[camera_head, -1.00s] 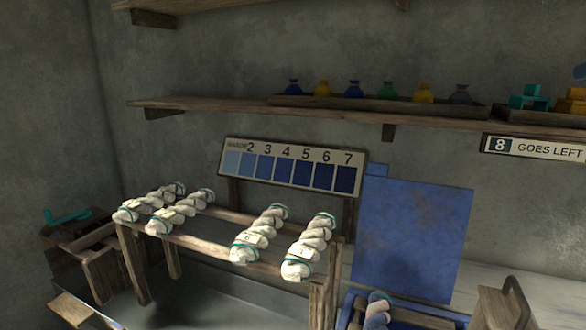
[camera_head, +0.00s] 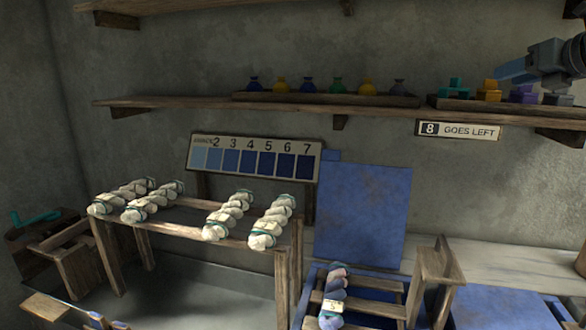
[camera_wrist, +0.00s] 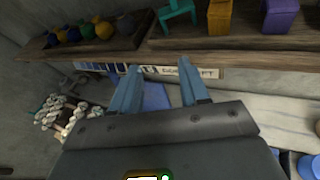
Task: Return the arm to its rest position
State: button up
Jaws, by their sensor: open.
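My gripper (camera_head: 503,72) is at the upper right in the head view, pointing left, in front of the wall above the shelf's right end. It holds nothing that I can see. In the wrist view my gripper (camera_wrist: 158,72) shows two blue fingers spread apart with an empty gap. Beyond the gap are the shelf edge and the "8 GOES LEFT" sign (camera_wrist: 190,72). Most of my arm is outside the head view.
The wall shelf (camera_head: 225,107) carries several small coloured pots and blocks. Pale skeins (camera_head: 228,214) lie on a wooden rack (camera_head: 190,236) below the numbered shade card (camera_head: 254,158). A blue skein (camera_head: 333,290) lies at the front, before a blue panel (camera_head: 362,214).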

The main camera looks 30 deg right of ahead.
jog(key=w+a+f+m+t+y, duration=0.1)
jog(key=w+a+f+m+t, duration=0.1)
jog(key=w+a+f+m, duration=0.45)
jog(key=w+a+f+m+t+y, duration=0.15)
jog(key=w+a+f+m, duration=0.25)
jog(key=a+f, duration=0.55)
jog(key=s+a+f+m+h, duration=0.2)
jog(key=s+a+f+m, duration=0.2)
jog(key=a+f+m, duration=0.85)
jog(key=s+a+f+m+g, duration=0.1)
jog(key=s+a+f+m, duration=0.2)
jog(key=s+a+f, duration=0.45)
jog(key=s+a+f+m, duration=0.2)
jog(key=s+a+f, duration=0.3)
jog(key=s+a, duration=0.5)
jog(key=s+a+r+m+y, duration=0.1)
jog(key=s+y, duration=0.1)
jog(key=s, duration=0.8)
jog(key=s+a+r+m+g+y, duration=0.1)
jog(key=s+a+y, duration=0.1)
jog(key=s, duration=0.8)
jog(key=shift+a, duration=0.2)
